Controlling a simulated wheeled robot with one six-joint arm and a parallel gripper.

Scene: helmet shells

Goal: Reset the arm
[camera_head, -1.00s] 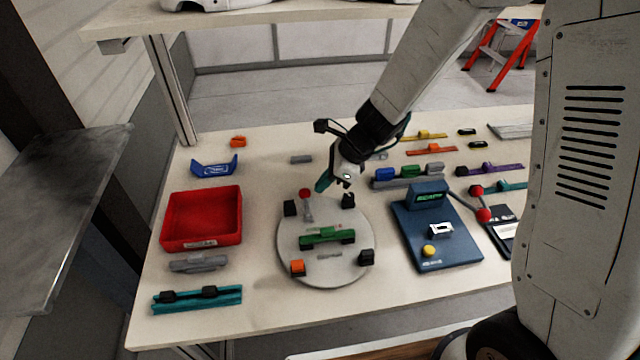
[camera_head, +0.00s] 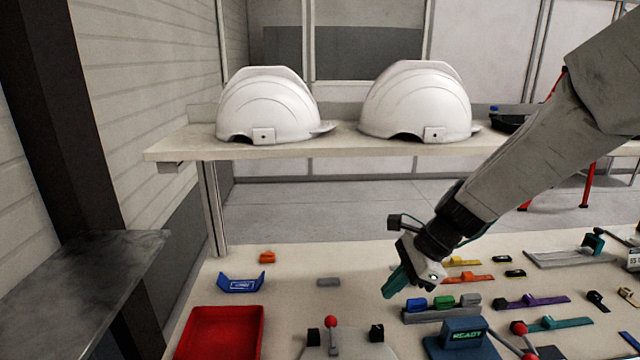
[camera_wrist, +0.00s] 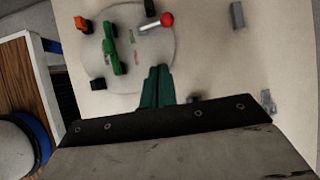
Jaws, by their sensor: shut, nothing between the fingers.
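My gripper (camera_head: 392,287) hangs over the workbench, with its teal fingers together and nothing between them. In the wrist view the shut fingers (camera_wrist: 155,84) point toward the round grey plate (camera_wrist: 128,30). In the head view the fingers are above and to the right of that plate and its red-knobbed lever (camera_head: 331,323). The front of the plate is cut off in the head view. In the wrist view a green part (camera_wrist: 110,48) lies on the plate, and the red knob (camera_wrist: 167,19) is near its edge.
Two white helmet shells (camera_head: 268,105) (camera_head: 415,100) stand on the shelf (camera_head: 340,146) behind the bench. A red tray (camera_head: 222,333) and a blue holder (camera_head: 241,284) are at left. A blue device reading READY (camera_head: 464,336) and coloured parts lie right of my gripper.

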